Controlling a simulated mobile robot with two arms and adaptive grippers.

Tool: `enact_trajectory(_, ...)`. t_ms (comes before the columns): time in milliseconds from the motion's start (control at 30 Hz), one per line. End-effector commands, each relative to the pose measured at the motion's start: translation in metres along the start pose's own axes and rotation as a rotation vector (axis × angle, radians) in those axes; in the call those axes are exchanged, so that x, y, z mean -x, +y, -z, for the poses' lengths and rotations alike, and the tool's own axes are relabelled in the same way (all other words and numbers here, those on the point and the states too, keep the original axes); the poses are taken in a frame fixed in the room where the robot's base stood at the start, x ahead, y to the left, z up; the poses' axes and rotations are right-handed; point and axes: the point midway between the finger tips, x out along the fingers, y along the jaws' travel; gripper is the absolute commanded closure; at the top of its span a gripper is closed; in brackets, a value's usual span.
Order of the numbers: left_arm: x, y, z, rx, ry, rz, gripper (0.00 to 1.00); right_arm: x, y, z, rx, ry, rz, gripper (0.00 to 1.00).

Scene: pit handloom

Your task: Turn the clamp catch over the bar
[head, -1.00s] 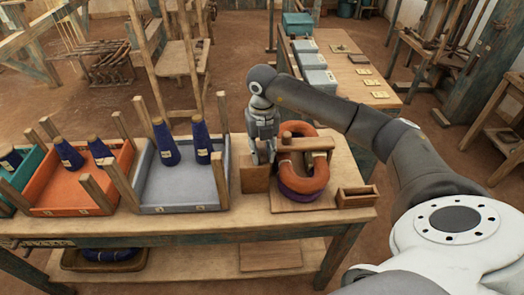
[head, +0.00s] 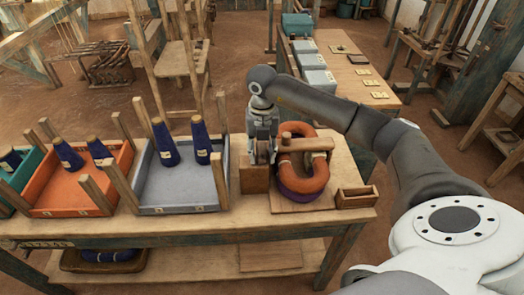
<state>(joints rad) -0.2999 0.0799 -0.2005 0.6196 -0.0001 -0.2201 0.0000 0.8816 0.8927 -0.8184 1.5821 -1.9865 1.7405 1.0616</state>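A wooden clamp bar (head: 307,145) with a round peg lies across a thick orange and purple ring of yarn (head: 301,178) on a wooden board at the right end of the bench. A wooden block (head: 254,180) stands just left of the ring. My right gripper (head: 262,160) points down over this block, at the bar's left end. Its fingers hide the clamp catch, and I cannot tell whether they are open or shut or touch it. My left gripper is not in view.
A small open wooden box (head: 357,197) sits right of the ring. A grey tray (head: 180,190) and an orange tray (head: 75,195) with blue cones and upright posts stand to the left on the bench (head: 240,225). A side table (head: 345,75) stands behind.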

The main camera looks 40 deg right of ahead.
Motion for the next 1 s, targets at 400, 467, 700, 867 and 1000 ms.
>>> enact_trajectory(400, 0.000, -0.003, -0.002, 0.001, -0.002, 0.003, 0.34, 0.003, 0.000, 0.000, 0.003, 0.000, 0.000, 0.52)
enact_trajectory(467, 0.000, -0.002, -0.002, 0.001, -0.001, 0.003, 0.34, 0.008, 0.001, 0.000, 0.003, -0.001, -0.001, 0.52)
enact_trajectory(700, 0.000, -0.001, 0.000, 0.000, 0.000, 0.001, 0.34, 0.054, 0.000, -0.001, 0.002, -0.003, -0.002, 0.52)
enact_trajectory(867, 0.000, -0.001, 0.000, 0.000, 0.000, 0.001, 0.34, 0.087, 0.001, -0.001, 0.002, -0.003, -0.003, 0.52)
enact_trajectory(1000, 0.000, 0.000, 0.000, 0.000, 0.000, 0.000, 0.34, 0.108, 0.001, 0.000, 0.002, -0.001, -0.002, 0.52)
